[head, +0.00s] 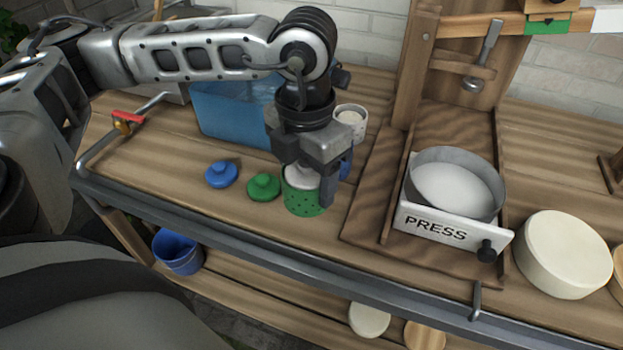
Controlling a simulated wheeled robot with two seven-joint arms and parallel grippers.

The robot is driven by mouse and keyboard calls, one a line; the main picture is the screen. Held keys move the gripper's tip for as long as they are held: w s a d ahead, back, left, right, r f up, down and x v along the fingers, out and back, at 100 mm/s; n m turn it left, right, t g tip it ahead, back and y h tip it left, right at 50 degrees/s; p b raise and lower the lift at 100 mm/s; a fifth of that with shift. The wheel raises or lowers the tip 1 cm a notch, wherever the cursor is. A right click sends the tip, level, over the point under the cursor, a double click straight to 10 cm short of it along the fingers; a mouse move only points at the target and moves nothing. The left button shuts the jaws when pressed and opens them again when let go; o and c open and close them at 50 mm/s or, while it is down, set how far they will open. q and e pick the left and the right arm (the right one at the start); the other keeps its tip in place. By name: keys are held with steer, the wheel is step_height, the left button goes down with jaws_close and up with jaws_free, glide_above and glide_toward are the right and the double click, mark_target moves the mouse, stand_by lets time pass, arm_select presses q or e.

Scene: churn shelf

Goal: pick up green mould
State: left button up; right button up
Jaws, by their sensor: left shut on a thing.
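The green mould (304,199) is a small cup with holes in its wall. It stands upright on the wooden worktop, left of the press, with white stuff showing at its top. My left gripper (318,184) comes down over it from above and is shut on its wall. One finger covers the mould's right side, and the palm hides part of its top. A green lid (263,187) lies on the worktop just left of the mould. My right gripper is not in view.
A blue lid (221,174), a blue tub (232,112) and a white cup (350,122) are close by. The press (437,226) with a metal pan (456,183) stands right. A cheese wheel (563,253) is at far right. A metal rail (250,234) runs along the front edge.

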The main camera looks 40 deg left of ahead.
arm_select(q)
steer(key=s+d+r+b, duration=0.3)
steer(key=s+r+b, duration=0.3)
steer(key=s, duration=0.4)
steer(key=shift+s+d+r+b, duration=0.2)
steer(key=shift+s+r+b, duration=0.15)
steer(key=shift+r+b, duration=0.05)
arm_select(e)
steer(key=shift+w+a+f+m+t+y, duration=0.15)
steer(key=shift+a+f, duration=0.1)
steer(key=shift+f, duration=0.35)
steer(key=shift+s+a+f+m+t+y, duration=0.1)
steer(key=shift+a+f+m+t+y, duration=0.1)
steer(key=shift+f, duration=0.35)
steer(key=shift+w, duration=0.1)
